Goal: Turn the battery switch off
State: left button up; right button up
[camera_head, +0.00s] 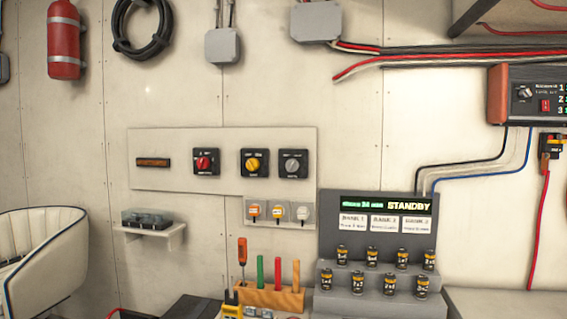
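A pale panel (230,184) on the wall carries three black square rotary switches. The left switch (206,161) has a red knob, the middle switch (255,163) a yellow knob and the right switch (293,164) a grey knob. Their labels are too small to read, so I cannot tell which is the battery switch or how its knob is set. Neither of my grippers is in view.
Below the panel is a small box with three tagged switches (280,212). A dark display unit (377,222) reads STANDBY, with small batteries on grey steps (370,292) in front. A wooden rack (270,296) holds upright tools. A charger-like box (526,96) hangs right.

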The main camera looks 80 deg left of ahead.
aim_at(203, 162)
jog(key=u, duration=3.25)
jog(key=i+z, duration=0.25)
jog(key=z, duration=0.15)
